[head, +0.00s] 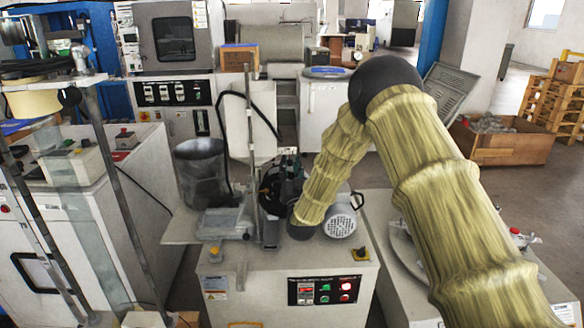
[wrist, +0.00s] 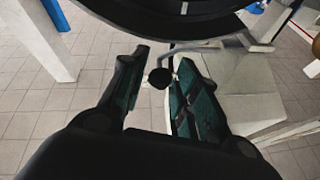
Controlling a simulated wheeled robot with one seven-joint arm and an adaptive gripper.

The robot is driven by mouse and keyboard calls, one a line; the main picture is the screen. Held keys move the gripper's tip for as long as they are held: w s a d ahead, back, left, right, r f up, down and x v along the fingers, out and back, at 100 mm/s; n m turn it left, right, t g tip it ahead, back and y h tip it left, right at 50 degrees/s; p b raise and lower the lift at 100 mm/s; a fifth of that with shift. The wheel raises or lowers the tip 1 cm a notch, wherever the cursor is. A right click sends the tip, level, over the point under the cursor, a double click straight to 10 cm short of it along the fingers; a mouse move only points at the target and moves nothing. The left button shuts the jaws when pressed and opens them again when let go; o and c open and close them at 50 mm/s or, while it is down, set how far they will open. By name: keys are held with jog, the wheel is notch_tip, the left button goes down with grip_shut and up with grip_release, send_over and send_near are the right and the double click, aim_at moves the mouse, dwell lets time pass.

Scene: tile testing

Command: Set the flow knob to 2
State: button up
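In the wrist view, a small dark round knob (wrist: 160,78) on a thin stem shows between the fingertips of my gripper (wrist: 162,62). It may be the flow knob, but I see no scale or number on it. The two fingers are apart, with a gap on both sides of the knob, and hold nothing that I can see. In the head view my gripper (head: 280,182) is a dark shape at the end of my yellow-sleeved arm, above the white bench machine. The knob cannot be made out there, and its setting cannot be read.
A grey metal bucket (head: 200,172) stands left of my gripper, and a round motor (head: 341,221) right of it. In the wrist view a large dark rounded body (wrist: 165,22) hangs close above the fingers.

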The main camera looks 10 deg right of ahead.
jog(key=d+v, duration=0.1)
jog(key=v, duration=1.1)
jog(key=shift+a, duration=0.45)
